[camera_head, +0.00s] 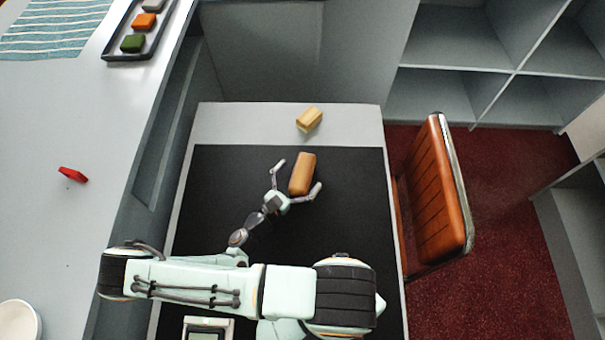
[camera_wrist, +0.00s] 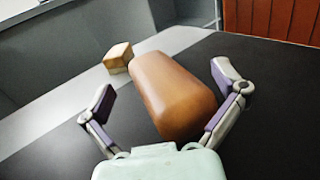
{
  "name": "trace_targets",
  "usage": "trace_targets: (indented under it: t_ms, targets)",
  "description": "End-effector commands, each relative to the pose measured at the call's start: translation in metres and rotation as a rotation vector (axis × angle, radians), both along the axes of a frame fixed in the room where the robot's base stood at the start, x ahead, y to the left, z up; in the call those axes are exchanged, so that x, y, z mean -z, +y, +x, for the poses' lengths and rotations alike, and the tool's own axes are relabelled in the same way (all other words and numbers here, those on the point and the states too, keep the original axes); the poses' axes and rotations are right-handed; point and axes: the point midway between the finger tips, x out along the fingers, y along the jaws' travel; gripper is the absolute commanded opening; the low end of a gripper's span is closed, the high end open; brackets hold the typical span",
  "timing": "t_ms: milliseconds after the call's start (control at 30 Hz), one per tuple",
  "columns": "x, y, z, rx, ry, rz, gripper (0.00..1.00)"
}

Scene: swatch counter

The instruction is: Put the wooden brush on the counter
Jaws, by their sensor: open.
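A brown, rounded wooden-looking block (camera_head: 303,173) lies on the black mat. It fills the middle of the wrist view (camera_wrist: 172,92). No bristles show on it, so I cannot tell whether it is the wooden brush. A smaller tan block (camera_head: 309,120) lies beyond it on the pale strip; it also shows in the wrist view (camera_wrist: 118,57). My gripper (camera_head: 299,176) is open, with one finger on each side of the brown block's near part. In the wrist view (camera_wrist: 163,85) gaps show between both fingers and the block. The pale counter (camera_head: 60,220) runs along the left.
On the counter are a red piece (camera_head: 73,175), a dark tray (camera_head: 122,56) of coloured blocks, a striped cloth (camera_head: 50,30) and a white bowl (camera_head: 19,322). An orange-brown chair (camera_head: 435,195) stands right of the desk. A device (camera_head: 208,328) sits at the near edge.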

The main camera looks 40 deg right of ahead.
Motion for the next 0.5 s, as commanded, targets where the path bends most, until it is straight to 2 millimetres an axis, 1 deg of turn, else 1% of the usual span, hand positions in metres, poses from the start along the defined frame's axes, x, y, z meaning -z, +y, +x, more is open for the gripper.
trace_targets:
  t_ms: [167, 200, 267, 300, 367, 400, 433, 467, 500]
  targets:
    - [0.0, -0.0004, 0.0, 0.001, 0.0, 0.0, 0.95]
    - [0.0, -0.0003, 0.0, 0.001, 0.0, 0.0, 0.89]
    - [0.0, -0.0003, 0.0, 0.001, 0.0, 0.0, 0.7]
    - [0.0, -0.0003, 0.0, 0.001, 0.0, 0.0, 0.58]
    - [0.0, -0.0002, -0.0001, 0.001, 0.0, 0.0, 0.39]
    - [0.0, -0.0002, -0.0001, 0.001, 0.0, 0.0, 0.27]
    - [0.0, -0.0002, -0.0001, 0.001, 0.0, 0.0, 0.17]
    - [0.0, -0.0002, -0.0001, 0.001, 0.0, 0.0, 0.11]
    - [0.0, -0.0001, -0.0001, 0.001, -0.001, 0.0, 0.11]
